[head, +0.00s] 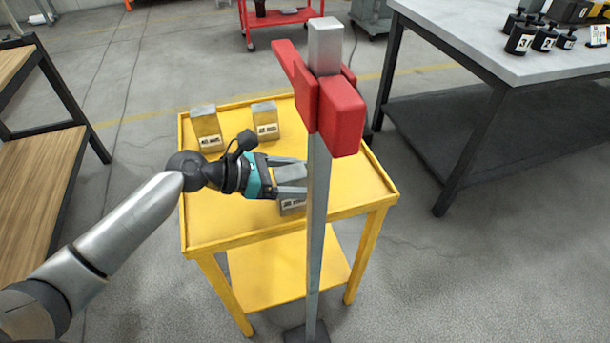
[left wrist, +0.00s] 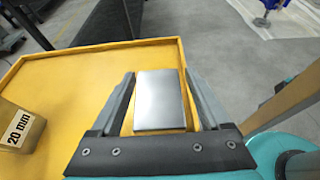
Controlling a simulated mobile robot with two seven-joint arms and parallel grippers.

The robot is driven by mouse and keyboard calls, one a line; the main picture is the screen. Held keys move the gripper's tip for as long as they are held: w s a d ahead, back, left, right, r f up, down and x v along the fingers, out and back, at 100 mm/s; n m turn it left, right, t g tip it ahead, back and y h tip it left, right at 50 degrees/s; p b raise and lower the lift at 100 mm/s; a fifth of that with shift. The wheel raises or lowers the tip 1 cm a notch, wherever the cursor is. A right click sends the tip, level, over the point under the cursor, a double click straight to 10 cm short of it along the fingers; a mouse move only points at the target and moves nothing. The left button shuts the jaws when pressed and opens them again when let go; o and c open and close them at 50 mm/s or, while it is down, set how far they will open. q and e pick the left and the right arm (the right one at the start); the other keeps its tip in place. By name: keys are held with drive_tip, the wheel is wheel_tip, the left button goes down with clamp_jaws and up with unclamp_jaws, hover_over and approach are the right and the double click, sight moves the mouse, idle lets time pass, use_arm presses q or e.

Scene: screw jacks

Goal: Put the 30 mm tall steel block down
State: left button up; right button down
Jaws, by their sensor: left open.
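A grey steel block (head: 291,208) stands at the right part of the yellow cart's top (head: 225,228), partly hidden behind a grey post and my gripper. Its label is too small to read. In the left wrist view the steel block (left wrist: 160,100) shows its bare top between my fingers. My left gripper (head: 300,182) reaches in from the left with its fingers open, one on each side of the block. In the left wrist view, gaps show between the block and the fingers of the left gripper (left wrist: 160,92). My right gripper is not in view.
Two more labelled blocks stand at the cart's back, one at left (head: 205,128) and one near the middle (head: 266,120). A block marked 20 mm (left wrist: 18,127) is in the wrist view. A grey post (head: 317,200) with a red head (head: 342,115) rises before the cart.

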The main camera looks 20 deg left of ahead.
use_arm(q)
drive_tip(key=shift+r, duration=0.1)
drive_tip(key=shift+s+a+r, duration=0.1)
drive_tip(key=shift+a, duration=0.1)
drive_tip(key=p+v, duration=0.3)
drive_tip(key=v, duration=0.8)
drive_tip(key=shift+s+a, duration=0.15)
drive_tip(key=shift+s, duration=0.05)
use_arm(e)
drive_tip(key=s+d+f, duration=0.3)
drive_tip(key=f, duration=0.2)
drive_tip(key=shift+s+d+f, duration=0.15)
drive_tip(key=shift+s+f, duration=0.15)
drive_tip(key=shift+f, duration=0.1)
use_arm(q)
drive_tip(key=shift+r, duration=0.1)
